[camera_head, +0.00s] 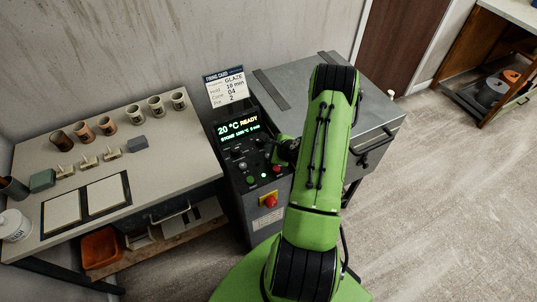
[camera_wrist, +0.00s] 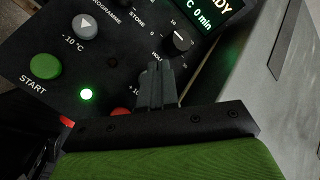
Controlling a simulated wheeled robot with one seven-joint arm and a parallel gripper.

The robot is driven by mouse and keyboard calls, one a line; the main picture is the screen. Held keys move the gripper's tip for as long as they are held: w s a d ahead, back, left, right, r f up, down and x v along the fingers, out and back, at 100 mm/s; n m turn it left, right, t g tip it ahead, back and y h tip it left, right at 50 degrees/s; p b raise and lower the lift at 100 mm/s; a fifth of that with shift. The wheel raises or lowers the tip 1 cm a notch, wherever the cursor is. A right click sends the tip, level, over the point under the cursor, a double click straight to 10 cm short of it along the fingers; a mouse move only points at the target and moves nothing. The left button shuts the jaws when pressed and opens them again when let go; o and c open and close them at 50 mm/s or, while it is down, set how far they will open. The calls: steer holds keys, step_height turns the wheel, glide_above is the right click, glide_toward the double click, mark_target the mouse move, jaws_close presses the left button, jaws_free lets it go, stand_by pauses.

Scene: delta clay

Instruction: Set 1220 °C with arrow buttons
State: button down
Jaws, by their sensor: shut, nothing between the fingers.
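The kiln control panel (camera_head: 245,155) has a lit display (camera_head: 238,127) reading "20 °C READY", with a smaller second line too small to read surely. In the wrist view a grey arrow button (camera_wrist: 83,27) is marked -10 °C. A "+10" label shows beside my fingers, but its button is hidden behind my gripper. A green START button (camera_wrist: 46,66) and a lit green lamp (camera_wrist: 87,94) are at the left. My gripper (camera_wrist: 158,70) is shut and empty over the panel, between the -10 °C button and the dial (camera_wrist: 177,40). Contact cannot be told.
A firing card (camera_head: 225,87) stands above the panel. A red emergency knob (camera_head: 269,201) sits low on its front. The grey kiln (camera_head: 375,95) is behind my arm. A table (camera_head: 150,180) with cups and tiles stands left. Open floor lies right.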

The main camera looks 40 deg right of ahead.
steer(key=shift+f, duration=0.1)
steer(key=shift+f+b, duration=0.35)
steer(key=shift+b, duration=0.15)
steer(key=shift+f+b, duration=0.45)
stand_by(0.5)
steer(key=shift+r, duration=0.15)
steer(key=shift+r+p, duration=0.65)
steer(key=shift+r, duration=0.1)
step_height(320, 180, up, 5)
steer(key=p, duration=0.3)
steer(key=shift+r+p, duration=0.1)
steer(key=shift+p, duration=0.3)
